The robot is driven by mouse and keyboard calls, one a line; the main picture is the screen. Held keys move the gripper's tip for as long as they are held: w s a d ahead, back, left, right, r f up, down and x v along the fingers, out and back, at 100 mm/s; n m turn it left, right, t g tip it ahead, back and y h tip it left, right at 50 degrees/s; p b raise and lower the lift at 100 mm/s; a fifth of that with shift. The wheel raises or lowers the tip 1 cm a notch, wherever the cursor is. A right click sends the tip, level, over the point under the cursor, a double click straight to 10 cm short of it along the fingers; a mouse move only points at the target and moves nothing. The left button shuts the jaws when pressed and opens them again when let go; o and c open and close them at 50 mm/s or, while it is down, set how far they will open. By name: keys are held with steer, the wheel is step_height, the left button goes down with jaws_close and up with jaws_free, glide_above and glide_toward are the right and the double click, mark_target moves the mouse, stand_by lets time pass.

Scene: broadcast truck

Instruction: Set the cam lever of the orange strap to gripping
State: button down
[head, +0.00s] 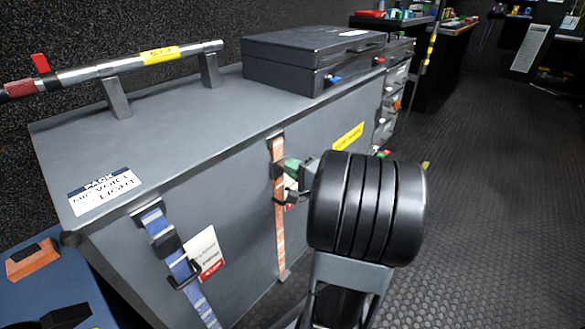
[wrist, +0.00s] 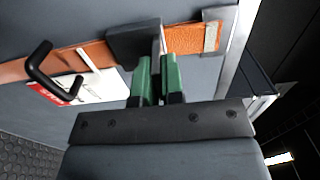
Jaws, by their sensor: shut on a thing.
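The orange strap (head: 280,240) runs down the front of the grey case in the head view. In the wrist view the orange strap (wrist: 196,38) crosses the top, with a dark cam buckle (wrist: 130,44) on it. My gripper (head: 294,165) is at the upper part of this strap. In the wrist view my gripper's green fingers (wrist: 158,78) are shut on the thin grey cam lever (wrist: 158,40) beside the buckle. The fingers hide much of the lever, and its exact angle is hard to tell. A black hook (wrist: 40,70) sits farther along the strap.
A blue strap (head: 188,268) with its own buckle and a white-red tag (head: 203,252) hangs to the left. Another tag (wrist: 85,88) lies by the orange strap. A black case (head: 305,60) and a metal bar (head: 130,68) are on top. The floor at right is clear.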

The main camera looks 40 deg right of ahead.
steer(key=c, duration=1.2)
jaws_free()
steer(key=shift+c, duration=0.2)
steer(key=s+d+p, duration=0.2)
steer(key=s+p, duration=0.1)
steer(key=s, duration=1)
steer(key=shift+s+d+f, duration=0.15)
steer(key=shift+s+d, duration=0.1)
steer(key=shift+s, duration=0.05)
